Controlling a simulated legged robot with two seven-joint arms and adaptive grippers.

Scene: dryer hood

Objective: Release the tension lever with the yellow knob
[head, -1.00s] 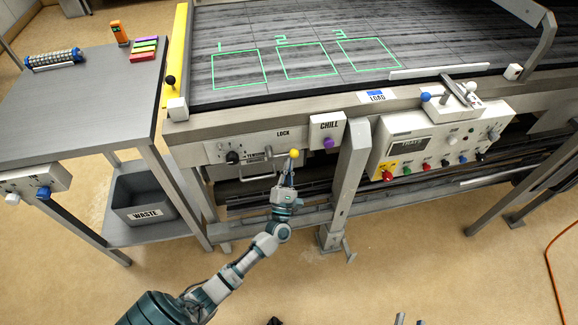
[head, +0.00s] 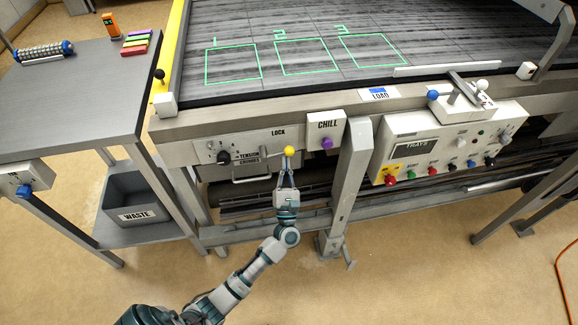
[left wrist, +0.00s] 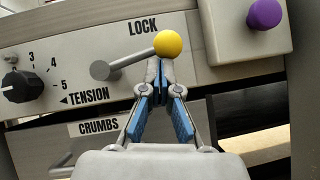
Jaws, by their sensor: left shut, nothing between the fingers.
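The yellow knob (head: 289,151) is on the end of the short grey tension lever (head: 274,155), under the word LOCK on the front panel. In the left wrist view the yellow knob (left wrist: 169,44) stands at the lever's right end, and the lever (left wrist: 130,61) slopes slightly up to the right from its pivot. My left gripper (head: 288,157) points up at the panel with its fingertips just below the knob. In the wrist view the fingertips (left wrist: 157,66) are together, with nothing between them; whether they touch the knob I cannot tell. My right gripper does not show clearly.
Beside the lever are the black tension dial (head: 223,157), the crumbs drawer handle (head: 252,175) and the purple chill knob (head: 326,143). A frame leg (head: 350,185) stands to the right. A side table (head: 75,110) with a waste bin (head: 135,200) is at left.

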